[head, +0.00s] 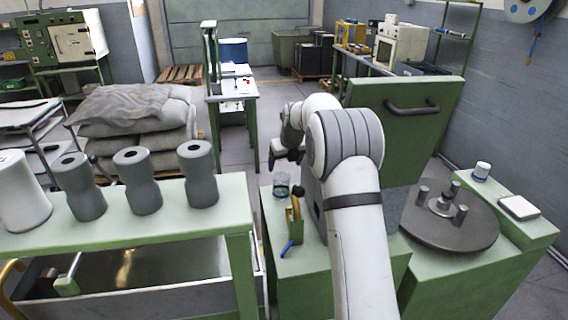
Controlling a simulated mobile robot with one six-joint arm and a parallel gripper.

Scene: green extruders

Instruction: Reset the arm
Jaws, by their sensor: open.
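My white arm rises from the bottom of the head view and bends over at the middle. My gripper (283,158) is small and dark at its far end, left of the big grey-banded joint. It points downward and looks empty, with its jaws open. A clear glass jar (281,187) stands on the green machine top just below it, apart from the gripper as far as I can tell. Part of the machine behind the arm is hidden.
Several grey spools (142,181) stand on the green table (226,206) at left. A brass fitting (293,222) is beside the arm. At right are a dark turntable (420,226) with pegs, a white-capped jar (481,171) and an upright green panel (432,135) with a handle.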

